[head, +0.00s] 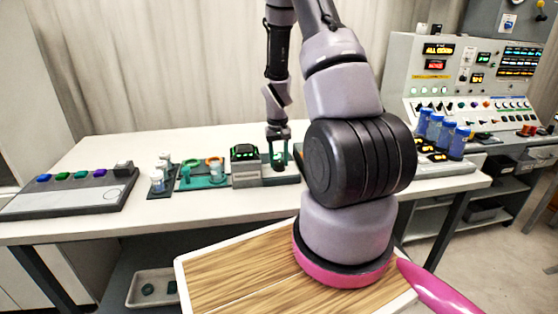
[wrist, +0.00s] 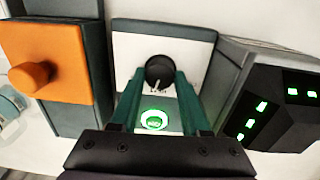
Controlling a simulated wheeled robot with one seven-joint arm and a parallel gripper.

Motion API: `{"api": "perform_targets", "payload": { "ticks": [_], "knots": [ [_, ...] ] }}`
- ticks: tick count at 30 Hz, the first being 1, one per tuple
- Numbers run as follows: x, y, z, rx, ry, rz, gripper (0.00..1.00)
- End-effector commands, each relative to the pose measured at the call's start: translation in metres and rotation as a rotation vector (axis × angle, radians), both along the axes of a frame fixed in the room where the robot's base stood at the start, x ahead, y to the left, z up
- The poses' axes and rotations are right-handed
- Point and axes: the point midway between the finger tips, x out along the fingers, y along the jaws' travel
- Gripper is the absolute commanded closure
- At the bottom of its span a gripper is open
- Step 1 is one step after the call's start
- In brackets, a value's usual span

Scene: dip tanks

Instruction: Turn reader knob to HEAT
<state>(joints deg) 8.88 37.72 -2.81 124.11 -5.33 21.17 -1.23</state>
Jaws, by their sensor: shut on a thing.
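The reader knob (wrist: 159,72) is dark and round, on a white panel (wrist: 128,48) with a dark border. A green lit ring (wrist: 154,119) shows on the panel between the fingers. In the head view my gripper (head: 278,160) is at the bench unit just right of a black box with a green display (head: 244,153), and the knob is mostly hidden there.
An orange block with a round knob (wrist: 60,65) stands left of the panel in the wrist view. The black box with green lights (wrist: 275,105) is close on the right. Small jars (head: 158,183) and a button panel (head: 70,192) are farther left on the bench (head: 120,150).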

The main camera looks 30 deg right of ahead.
Motion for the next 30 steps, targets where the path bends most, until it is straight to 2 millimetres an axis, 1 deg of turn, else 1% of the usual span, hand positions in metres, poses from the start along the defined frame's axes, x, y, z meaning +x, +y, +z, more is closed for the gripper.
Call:
{"api": "perform_targets", "payload": {
  "ticks": [6, 12, 18, 30],
  "knots": [
    [-0.0004, 0.0002, -0.0001, 0.000, 0.001, 0.136, 1.00],
    [-0.0005, 0.0003, -0.0001, 0.001, 0.001, 0.210, 1.00],
    [-0.0007, 0.0004, -0.0001, 0.000, 0.001, 0.243, 1.00],
    [-0.0008, 0.0003, -0.0002, 0.000, 0.001, 0.247, 1.00]
  ]
}}
